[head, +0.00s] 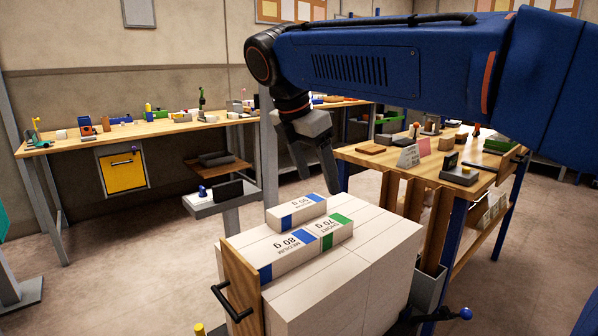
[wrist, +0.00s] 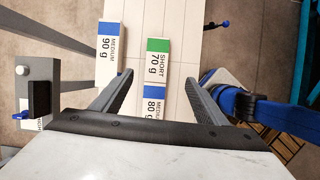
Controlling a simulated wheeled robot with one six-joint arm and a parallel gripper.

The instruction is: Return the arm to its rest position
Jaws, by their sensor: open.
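My gripper (head: 318,184) is open and empty, hanging fingers down from my blue arm above the back of the white stack (head: 360,272). Three labelled reams lie on the stack. The 90 g medium ream with blue ends (head: 297,209) is at the back. The 80 g medium ream with blue ends (head: 289,255) and the 70 g short ream with green ends (head: 334,232) lie in front of it. In the wrist view, the 70 g ream (wrist: 158,62) and 80 g ream (wrist: 153,106) show between my fingers (wrist: 160,82), and the 90 g ream (wrist: 110,50) lies left, across a gap.
A wooden board (head: 238,285) with a black handle stands at the stack's left side. A cluttered wooden workbench (head: 440,178) is close on the right. A small grey stand (head: 221,198) is behind left. A long bench (head: 150,129) lines the wall. Floor at left is open.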

